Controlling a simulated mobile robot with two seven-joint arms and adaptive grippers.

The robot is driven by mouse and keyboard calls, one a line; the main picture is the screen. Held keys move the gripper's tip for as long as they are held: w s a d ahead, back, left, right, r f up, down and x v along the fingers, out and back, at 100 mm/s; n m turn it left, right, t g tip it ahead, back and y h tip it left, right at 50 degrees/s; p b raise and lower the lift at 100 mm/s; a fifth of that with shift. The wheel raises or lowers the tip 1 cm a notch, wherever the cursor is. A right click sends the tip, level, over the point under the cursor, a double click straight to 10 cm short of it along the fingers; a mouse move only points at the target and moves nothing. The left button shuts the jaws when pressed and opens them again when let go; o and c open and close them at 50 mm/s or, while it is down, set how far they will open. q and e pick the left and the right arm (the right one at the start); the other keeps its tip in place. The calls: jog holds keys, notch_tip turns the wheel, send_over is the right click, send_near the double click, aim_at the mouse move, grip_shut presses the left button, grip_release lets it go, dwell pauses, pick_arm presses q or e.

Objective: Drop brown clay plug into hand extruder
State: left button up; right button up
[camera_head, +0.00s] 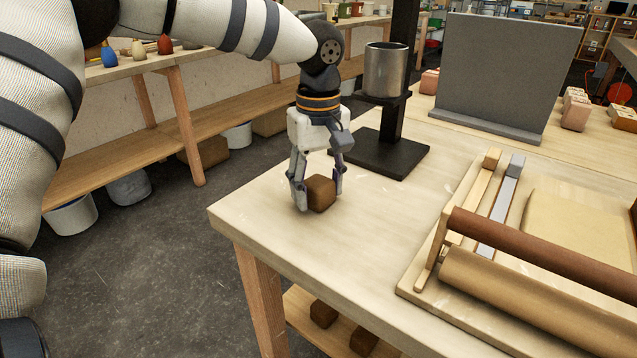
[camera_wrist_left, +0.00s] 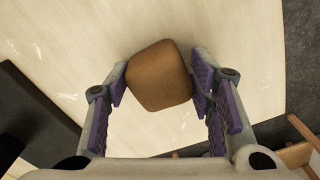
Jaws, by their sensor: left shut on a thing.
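The brown clay plug (camera_head: 321,193) is a rounded block low over the near left part of the wooden table. My left gripper (camera_head: 319,195) points down and is shut on it, with a finger on each side. The left wrist view shows the plug (camera_wrist_left: 159,76) between the purple finger pads of the gripper (camera_wrist_left: 160,85). I cannot tell whether the plug touches the tabletop. The hand extruder, seen as a metal cylinder (camera_head: 385,70) on a black stand (camera_head: 385,152), stands upright behind and to the right of the gripper. My right gripper is not in view.
A slab roller with a brown roller (camera_head: 540,248) takes up the table's right side. A grey upright panel (camera_head: 505,75) stands at the back. More brown blocks (camera_head: 323,313) lie on the shelf below. The tabletop (camera_head: 375,235) between gripper and roller is clear.

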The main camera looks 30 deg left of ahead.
aim_at(319, 181)
pick_arm(q)
jog(key=o, duration=1.4)
jog(key=shift+r, duration=0.1)
notch_tip(319, 181, up, 12)
jog(key=p, duration=0.1)
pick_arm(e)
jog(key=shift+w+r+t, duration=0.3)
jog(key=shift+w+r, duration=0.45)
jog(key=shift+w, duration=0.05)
